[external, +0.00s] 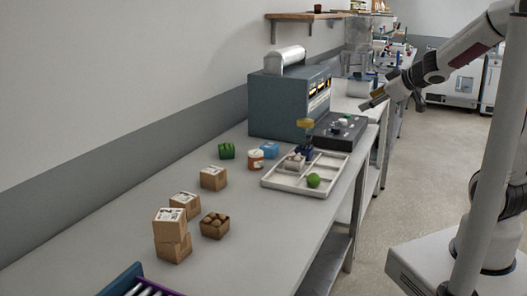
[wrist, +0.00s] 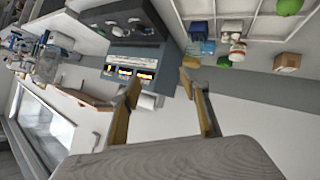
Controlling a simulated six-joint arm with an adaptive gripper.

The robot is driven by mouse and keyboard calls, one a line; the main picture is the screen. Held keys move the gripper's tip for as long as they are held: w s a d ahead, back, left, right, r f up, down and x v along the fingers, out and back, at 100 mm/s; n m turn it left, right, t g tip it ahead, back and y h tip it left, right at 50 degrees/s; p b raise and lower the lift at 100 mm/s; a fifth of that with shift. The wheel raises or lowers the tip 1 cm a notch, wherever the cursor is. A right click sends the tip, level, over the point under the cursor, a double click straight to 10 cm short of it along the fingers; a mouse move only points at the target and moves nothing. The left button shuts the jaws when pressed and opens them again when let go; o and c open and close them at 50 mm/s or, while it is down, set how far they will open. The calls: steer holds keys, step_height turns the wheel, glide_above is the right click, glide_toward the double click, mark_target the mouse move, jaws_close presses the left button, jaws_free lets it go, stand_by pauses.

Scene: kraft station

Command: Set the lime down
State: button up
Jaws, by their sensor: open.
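The green lime (external: 313,181) rests in a front compartment of the white divided tray (external: 270,183) on the bench. In the wrist view the lime (wrist: 289,7) shows at the top edge, in a cell of the tray (wrist: 262,30). My gripper (external: 372,100) is raised above and to the right of the tray in the external view, well apart from the lime. In the wrist view its two fingers (wrist: 160,90) are spread with nothing between them.
A blue-grey machine (external: 290,103) and a dark panel (external: 338,131) stand behind the tray.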

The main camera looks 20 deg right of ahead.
steer(key=s+d+r+m+g+h, duration=0.2)
steer(key=s+d+m+h, duration=0.5)
steer(key=s, duration=0.5)
steer(key=s+a+f+g+y, duration=0.2)
steer(key=s, duration=0.6)
steer(key=s+a+f+g+y, duration=0.1)
steer(key=s+a+f+y, duration=0.2)
steer(key=s, duration=0.4)
steer(key=shift+s+m+g, duration=0.3)
steer(key=shift+s+g, duration=0.1)
